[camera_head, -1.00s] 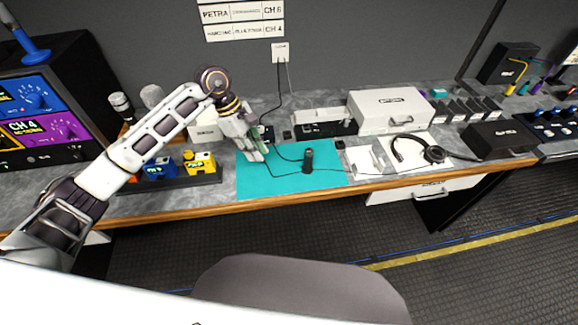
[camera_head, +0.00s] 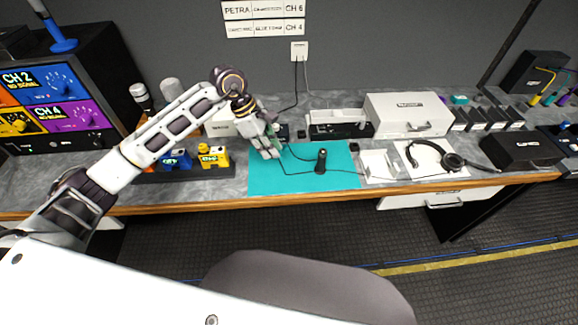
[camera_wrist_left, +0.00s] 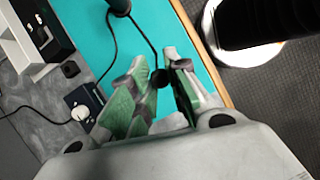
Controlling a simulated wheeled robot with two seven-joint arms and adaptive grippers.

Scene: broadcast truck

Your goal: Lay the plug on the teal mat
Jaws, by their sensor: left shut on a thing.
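The teal mat (camera_head: 262,184) lies flat near the front edge of the counter, and it fills much of the left wrist view (camera_wrist_left: 92,20). My left gripper (camera_head: 272,154) is over the mat's back left part, pointing down. In the left wrist view its green-padded fingers (camera_wrist_left: 161,78) are shut on the small black plug (camera_wrist_left: 160,79), whose cable runs up to a black upright cylinder (camera_head: 321,161) on the mat. The plug appears over the mat; I cannot tell whether it touches it. In the head view the fingers hide the plug. My right gripper is out of view.
Blue and yellow blocks (camera_head: 214,157) stand on a dark base left of the mat. A white tray (camera_head: 377,166) and a headset (camera_head: 452,161) lie to its right. A white case (camera_head: 408,114) stands behind. The mat's front part is clear.

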